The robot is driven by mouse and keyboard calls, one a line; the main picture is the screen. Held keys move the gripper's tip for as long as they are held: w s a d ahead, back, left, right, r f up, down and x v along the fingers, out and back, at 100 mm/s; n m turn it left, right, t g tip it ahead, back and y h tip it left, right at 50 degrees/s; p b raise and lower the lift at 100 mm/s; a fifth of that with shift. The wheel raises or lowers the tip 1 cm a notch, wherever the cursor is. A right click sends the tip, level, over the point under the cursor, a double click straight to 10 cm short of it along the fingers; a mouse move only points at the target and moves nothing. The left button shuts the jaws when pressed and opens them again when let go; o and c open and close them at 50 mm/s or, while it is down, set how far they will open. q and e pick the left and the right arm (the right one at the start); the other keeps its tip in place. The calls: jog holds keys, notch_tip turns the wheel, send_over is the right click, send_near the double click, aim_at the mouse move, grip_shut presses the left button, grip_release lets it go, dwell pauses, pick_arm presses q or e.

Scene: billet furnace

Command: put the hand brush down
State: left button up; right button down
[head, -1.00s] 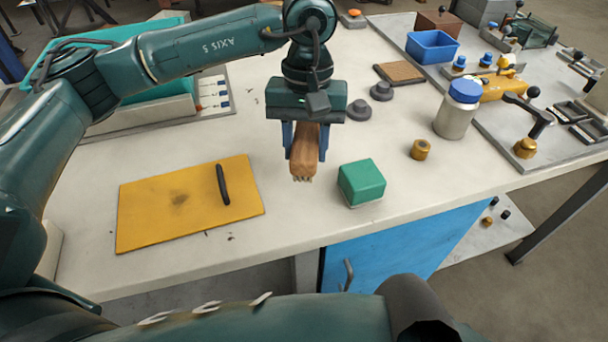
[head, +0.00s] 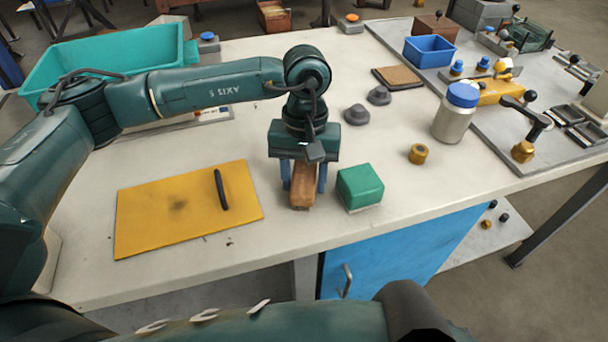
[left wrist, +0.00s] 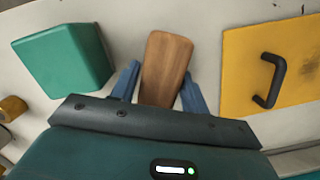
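The hand brush (head: 303,187) has a plain brown wooden body. It is low at the table top, just left of a green block, and appears to touch the table. My left gripper (head: 304,186) points down over it with one blue finger on each side. In the left wrist view the brush (left wrist: 165,65) lies between the fingertips (left wrist: 160,85), which appear to touch its sides. The bristles are hidden beneath the body. My right gripper is not in view.
The green block (head: 360,186) stands close right of the brush. A yellow mat (head: 150,215) with a black handle (head: 221,190) lies to the left. A blue-lidded jar (head: 454,118), a brass nut (head: 418,154) and grey knobs (head: 356,114) stand further right. The table's front edge is near.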

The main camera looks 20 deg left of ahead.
aim_at(305, 166)
pick_arm(q)
jog(key=shift+o, duration=1.4)
jog(key=shift+r, duration=0.1)
jog(key=shift+r+p, duration=0.25)
jog(key=shift+p, duration=0.15)
notch_tip(305, 166, up, 12)
jog(key=w+b, duration=0.1)
jog(key=shift+w+a+f, duration=0.2)
jog(key=shift+w, duration=0.1)
